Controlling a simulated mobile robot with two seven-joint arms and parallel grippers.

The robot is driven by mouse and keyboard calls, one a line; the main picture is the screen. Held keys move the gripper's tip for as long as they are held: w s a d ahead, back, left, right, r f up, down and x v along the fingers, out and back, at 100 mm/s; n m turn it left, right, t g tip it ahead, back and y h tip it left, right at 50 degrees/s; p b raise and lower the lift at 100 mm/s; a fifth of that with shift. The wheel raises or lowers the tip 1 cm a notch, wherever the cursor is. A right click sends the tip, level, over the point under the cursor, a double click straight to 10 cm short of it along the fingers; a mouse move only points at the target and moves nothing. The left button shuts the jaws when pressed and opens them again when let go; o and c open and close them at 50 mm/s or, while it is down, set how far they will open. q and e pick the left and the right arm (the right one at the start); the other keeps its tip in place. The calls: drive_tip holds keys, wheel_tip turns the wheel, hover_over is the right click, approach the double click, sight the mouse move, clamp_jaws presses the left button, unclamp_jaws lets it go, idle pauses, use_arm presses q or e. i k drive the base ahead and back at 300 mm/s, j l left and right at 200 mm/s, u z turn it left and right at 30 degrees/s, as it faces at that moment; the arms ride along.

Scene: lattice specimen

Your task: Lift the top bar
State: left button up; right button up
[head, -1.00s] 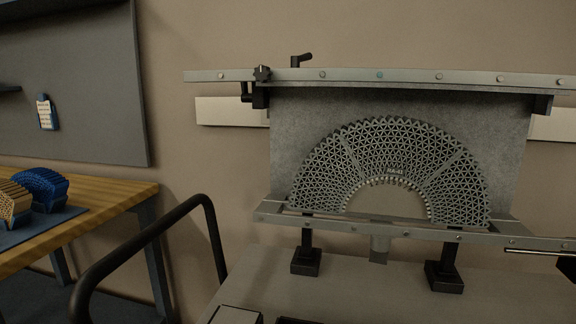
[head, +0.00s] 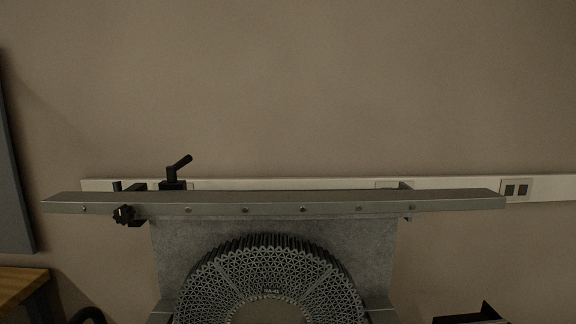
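The top bar (head: 274,203) is a long grey metal bar with a row of bolts along its front face. It runs level across the head view, at the upper edge of a grey backing plate (head: 180,245). Below it stands the arched grey lattice specimen (head: 275,262), its lower part cut off by the frame. There is a visible gap between bar and arch. A black star knob (head: 123,214) and a black clamp lever (head: 176,172) sit at the bar's left part. Neither of my grippers can be made out.
A white wall rail with sockets (head: 516,190) runs behind the bar. A wooden table corner (head: 18,285) and a dark panel edge (head: 14,170) are at the left. A black angular part (head: 470,316) shows at the bottom right.

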sight(397, 203)
drive_tip(key=l, duration=3.35)
drive_tip(key=l+u, duration=0.15)
drive_tip(key=u, duration=1.5)
drive_tip(key=i+l, duration=0.05)
